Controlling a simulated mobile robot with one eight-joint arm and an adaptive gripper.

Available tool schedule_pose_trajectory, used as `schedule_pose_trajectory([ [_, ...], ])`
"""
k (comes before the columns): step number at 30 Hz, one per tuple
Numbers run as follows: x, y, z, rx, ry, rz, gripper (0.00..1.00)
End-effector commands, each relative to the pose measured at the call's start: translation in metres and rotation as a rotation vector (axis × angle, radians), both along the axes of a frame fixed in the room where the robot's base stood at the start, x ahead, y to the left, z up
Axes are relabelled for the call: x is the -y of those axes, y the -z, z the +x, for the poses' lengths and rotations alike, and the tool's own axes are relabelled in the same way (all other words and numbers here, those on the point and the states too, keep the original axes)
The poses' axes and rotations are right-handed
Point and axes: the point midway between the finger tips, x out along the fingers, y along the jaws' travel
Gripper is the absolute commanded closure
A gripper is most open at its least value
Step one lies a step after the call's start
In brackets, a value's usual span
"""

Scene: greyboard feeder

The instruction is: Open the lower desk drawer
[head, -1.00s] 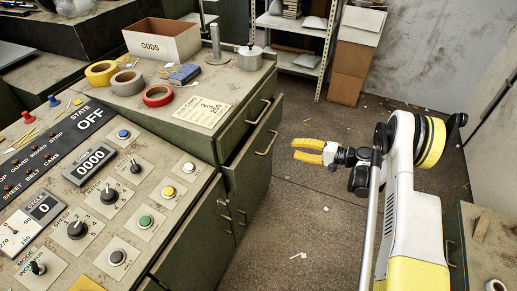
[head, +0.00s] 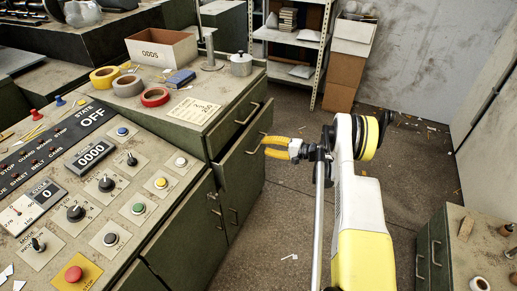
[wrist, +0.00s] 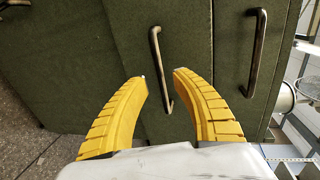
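The lower desk drawer (head: 240,166) is a dark green front under the top drawer, with a bar handle (head: 256,143). Its front appears to stand slightly proud of the desk. My gripper (head: 266,146) is beside this handle in the head view, its yellow fingers pointing at it. In the wrist view, my gripper (wrist: 160,74) is open, with the lower drawer's handle (wrist: 158,60) passing between the two fingertips. I cannot tell whether either finger touches the handle. The upper drawer's handle (wrist: 255,55) is to the right in the wrist view.
The upper drawer (head: 232,126) is closed. A cabinet door (head: 185,235) lies left of the drawers, below the control panel (head: 100,190). A bench with drawers (head: 455,235) stands at right. The floor (head: 285,225) between is clear apart from scraps.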

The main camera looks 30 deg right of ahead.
Motion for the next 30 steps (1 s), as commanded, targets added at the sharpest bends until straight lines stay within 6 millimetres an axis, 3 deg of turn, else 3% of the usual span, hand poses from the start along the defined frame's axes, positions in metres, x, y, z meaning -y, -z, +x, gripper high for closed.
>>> schedule_pose_trajectory([
  [6, -0.017, 0.007, 0.021, 0.000, -0.001, 0.000, 0.68],
  [17, -0.020, 0.006, 0.025, -0.001, 0.000, 0.001, 0.69],
  [20, -0.020, 0.006, 0.025, -0.001, 0.000, 0.001, 0.99],
  [30, -0.016, 0.006, 0.021, 0.000, 0.001, 0.001, 1.00],
])
